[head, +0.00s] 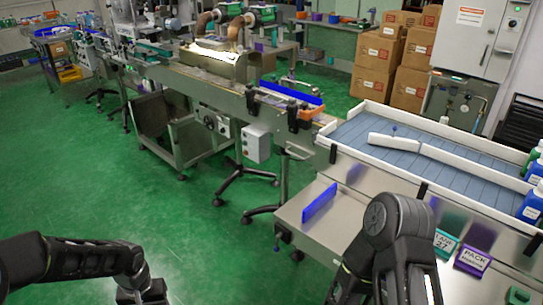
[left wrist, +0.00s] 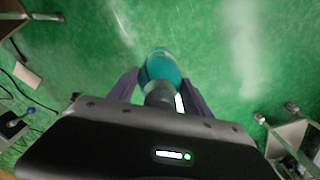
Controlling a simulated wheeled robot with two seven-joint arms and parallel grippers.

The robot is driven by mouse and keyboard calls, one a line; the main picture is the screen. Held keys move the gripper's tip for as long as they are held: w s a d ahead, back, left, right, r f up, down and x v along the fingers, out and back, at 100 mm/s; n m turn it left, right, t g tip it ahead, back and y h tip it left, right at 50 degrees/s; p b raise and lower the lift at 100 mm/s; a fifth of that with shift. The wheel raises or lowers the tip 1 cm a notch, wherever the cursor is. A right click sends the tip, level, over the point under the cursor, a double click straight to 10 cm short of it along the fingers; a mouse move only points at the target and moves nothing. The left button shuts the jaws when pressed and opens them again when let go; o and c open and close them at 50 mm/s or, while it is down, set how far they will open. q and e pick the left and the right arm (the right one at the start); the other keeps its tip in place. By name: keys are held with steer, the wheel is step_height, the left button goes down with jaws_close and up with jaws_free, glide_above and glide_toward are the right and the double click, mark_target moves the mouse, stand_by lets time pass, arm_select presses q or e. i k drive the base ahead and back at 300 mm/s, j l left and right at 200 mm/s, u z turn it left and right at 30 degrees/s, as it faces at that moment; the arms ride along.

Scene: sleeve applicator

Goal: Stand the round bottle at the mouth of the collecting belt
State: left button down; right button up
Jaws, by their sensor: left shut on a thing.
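In the left wrist view a teal round bottle (left wrist: 164,68) with a dark neck or cap is between the purple-grey fingers of my left gripper (left wrist: 160,86), which is shut on it. Green floor shows behind the bottle. In the head view my left arm comes in low at the left; the bottle and fingers do not show there. The collecting belt (head: 354,132), blue-grey with white side rails, is at the right, with a white angled guide across it. My right arm stands in front of the near bench; its gripper is not in view.
Blue bottles (head: 533,206) and a green one stand at the belt's right end. A blue upright plate (head: 319,203) stands on the steel bench left of my right arm. Small signs (head: 473,260) sit at the bench's front. Green floor (head: 120,200) is open at the left.

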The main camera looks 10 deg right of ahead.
mark_target(356, 131)
steer(key=i+j+u, duration=0.15)
steer(key=i+u, duration=0.95)
steer(key=i+l+z, duration=0.1)
steer(key=i+z, duration=0.25)
steer(key=i, duration=0.3)
steer(key=i+z, duration=0.35)
steer(key=i, duration=0.3)
steer(key=i+j+z, duration=0.25)
steer(key=i+z, duration=0.15)
steer(key=i, duration=0.2)
steer(key=i+z, duration=0.15)
steer(key=i, duration=0.55)
steer(key=z, duration=4.1)
